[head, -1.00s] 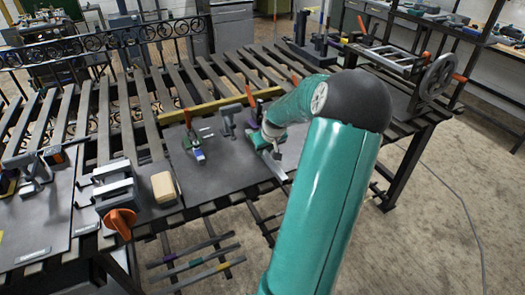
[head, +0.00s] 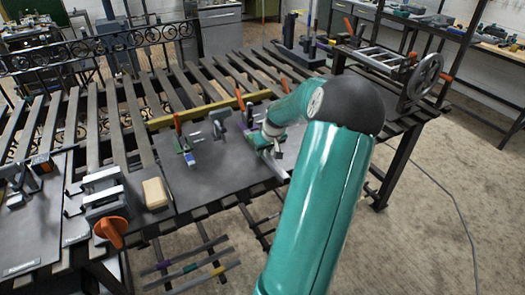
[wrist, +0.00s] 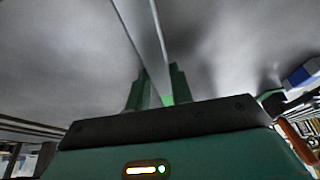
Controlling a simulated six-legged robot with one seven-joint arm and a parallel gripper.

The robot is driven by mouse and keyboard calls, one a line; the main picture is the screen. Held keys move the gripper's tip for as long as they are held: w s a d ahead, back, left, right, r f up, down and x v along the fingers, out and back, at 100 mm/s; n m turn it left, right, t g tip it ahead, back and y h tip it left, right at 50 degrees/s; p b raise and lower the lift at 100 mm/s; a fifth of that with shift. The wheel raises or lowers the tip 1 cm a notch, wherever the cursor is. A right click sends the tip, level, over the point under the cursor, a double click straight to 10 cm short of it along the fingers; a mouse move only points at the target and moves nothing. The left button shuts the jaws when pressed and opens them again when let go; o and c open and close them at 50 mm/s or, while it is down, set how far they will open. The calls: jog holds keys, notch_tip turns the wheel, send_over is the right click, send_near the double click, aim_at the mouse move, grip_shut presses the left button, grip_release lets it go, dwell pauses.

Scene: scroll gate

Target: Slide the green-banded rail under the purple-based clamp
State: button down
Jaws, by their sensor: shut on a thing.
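My gripper (wrist: 158,92) is shut on a long, thin grey rail (wrist: 152,40). A bright green patch on the rail, apparently its band, shows between the fingers in the wrist view. In the head view the rail (head: 276,168) lies low at the right side of the dark plate, with its near end toward the front edge. My arm partly hides it. A blue-purple block (wrist: 303,74) shows at the right in the wrist view.
A yellow bar (head: 195,112) runs behind. A tan block (head: 155,193) and an orange-knobbed device (head: 105,205) are at left. Banded bars (head: 188,268) lie below the bench.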

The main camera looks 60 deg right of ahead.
jog(key=shift+s+d, duration=0.4)
jog(key=shift+d, duration=0.25)
jog(key=shift+s+d, duration=0.4)
jog(key=shift+d, duration=0.25)
jog(key=c, duration=1.1)
grip_release()
jog(key=shift+c, duration=0.2)
jog(key=v, duration=1.3)
jog(key=shift+r, duration=0.35)
jog(key=shift+s+a, duration=0.15)
